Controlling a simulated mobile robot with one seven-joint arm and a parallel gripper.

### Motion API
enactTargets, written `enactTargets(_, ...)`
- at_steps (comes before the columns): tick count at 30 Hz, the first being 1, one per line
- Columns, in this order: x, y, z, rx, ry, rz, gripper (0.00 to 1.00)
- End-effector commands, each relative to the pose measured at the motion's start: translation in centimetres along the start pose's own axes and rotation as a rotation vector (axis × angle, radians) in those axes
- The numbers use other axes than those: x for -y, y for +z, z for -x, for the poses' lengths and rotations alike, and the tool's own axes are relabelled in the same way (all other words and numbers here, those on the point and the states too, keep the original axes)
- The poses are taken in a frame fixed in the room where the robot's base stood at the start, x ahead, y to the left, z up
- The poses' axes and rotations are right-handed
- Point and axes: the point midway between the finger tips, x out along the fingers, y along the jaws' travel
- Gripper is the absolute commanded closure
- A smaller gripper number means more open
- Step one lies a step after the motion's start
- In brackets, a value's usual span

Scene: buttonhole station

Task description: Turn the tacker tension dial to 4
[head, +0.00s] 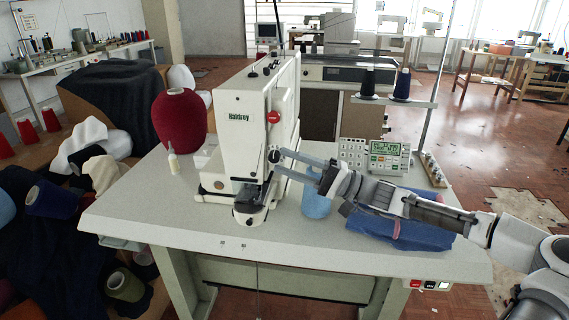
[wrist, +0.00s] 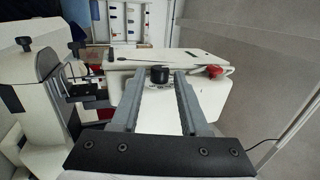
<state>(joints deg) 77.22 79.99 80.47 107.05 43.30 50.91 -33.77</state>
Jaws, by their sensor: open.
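The white tacker machine (head: 248,125), marked "Haldrey", stands on the table. Its tension dial (head: 273,156) is a small dark knob on the machine's front. In the wrist view the dial (wrist: 160,74) is a black knob over a pale ring with marks too small to read. My gripper (head: 281,161) reaches in from the right, its fingertips close to the dial. In the wrist view my gripper (wrist: 162,74) is open, with the knob appearing between its two fingertips. I cannot tell whether either finger touches it.
A red knob (head: 273,117) sits above the dial, and in the wrist view it (wrist: 214,71) is right of the fingers. A red cone (head: 180,120) stands on the left.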

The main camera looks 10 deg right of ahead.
Motion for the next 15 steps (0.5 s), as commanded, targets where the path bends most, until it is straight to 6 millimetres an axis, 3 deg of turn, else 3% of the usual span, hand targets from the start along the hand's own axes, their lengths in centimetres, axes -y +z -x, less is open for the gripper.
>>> enactTargets(4,-0.02,0.03,-1.11,0.001,0.0,-0.001,0.55)
enactTargets(13,0.01,0.01,-1.32,-0.001,0.0,0.0,0.55)
enactTargets(15,0.01,0.01,-1.31,-0.001,0.0,0.0,0.66)
